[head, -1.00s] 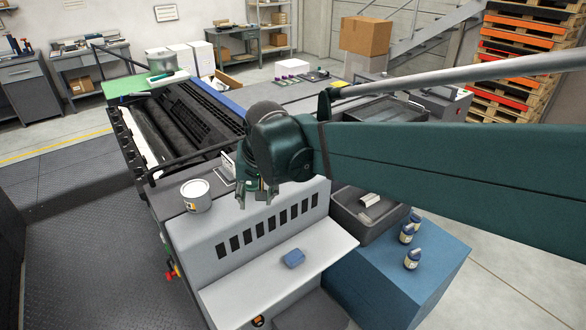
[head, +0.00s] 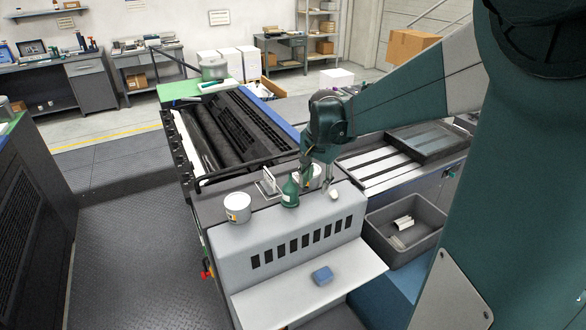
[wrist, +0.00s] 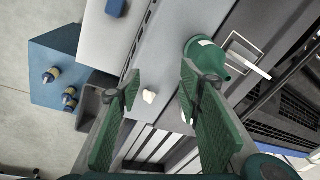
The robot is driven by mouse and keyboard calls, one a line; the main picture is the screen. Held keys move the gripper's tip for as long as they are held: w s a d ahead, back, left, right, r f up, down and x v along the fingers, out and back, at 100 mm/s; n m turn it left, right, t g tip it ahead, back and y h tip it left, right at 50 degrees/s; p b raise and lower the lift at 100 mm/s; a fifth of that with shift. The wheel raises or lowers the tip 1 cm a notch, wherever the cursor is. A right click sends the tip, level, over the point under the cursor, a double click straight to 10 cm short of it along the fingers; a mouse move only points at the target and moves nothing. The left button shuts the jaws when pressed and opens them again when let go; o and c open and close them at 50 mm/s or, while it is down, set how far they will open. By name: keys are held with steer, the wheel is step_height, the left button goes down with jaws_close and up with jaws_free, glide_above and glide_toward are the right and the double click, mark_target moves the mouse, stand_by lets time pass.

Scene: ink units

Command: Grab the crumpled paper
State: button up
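The crumpled paper is a small white lump (head: 333,194) on the top ledge of the light grey press housing in the head view. It also shows in the wrist view (wrist: 150,96), between my two finger pads and nearer the left one. My gripper (head: 316,183) is above this ledge, just beside the paper in the head view. In the wrist view my gripper (wrist: 159,78) is open, with its green pads wide apart and nothing held between them. I cannot tell the exact height over the paper.
A green bottle (head: 290,192) stands close to the gripper; a wire holder (head: 268,185) is beside it. A white can (head: 237,208) stands left on the ledge. A blue block (head: 322,275) lies on the lower shelf. A grey bin (head: 407,216) is at the right.

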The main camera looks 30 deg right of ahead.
mark_target(337, 190)
steer(key=w+d+f+m+p, duration=0.1)
steer(key=d, duration=0.3)
steer(key=w+d+f+m+g+p, duration=0.1)
steer(key=w+d+m+p, duration=0.1)
steer(key=d, duration=0.2)
steer(key=w+d+f+m+p, duration=0.1)
steer(key=d+p, duration=0.1)
steer(key=d, duration=0.2)
steer(key=shift+w+f+m+g+y, duration=0.15)
steer(key=shift+f+m+g+y, duration=0.15)
steer(key=shift+f+y, duration=0.1)
steer(key=shift+w+d+f+m+p, duration=0.1)
steer(key=shift+d+f+m+p, duration=0.25)
steer(key=shift+d, duration=0.35)
steer(key=shift+f, duration=0.1)
steer(key=shift+f, duration=1.25)
steer(key=shift+f+p, duration=0.45)
steer(key=shift+f, duration=2.15)
steer(key=c, duration=0.7)
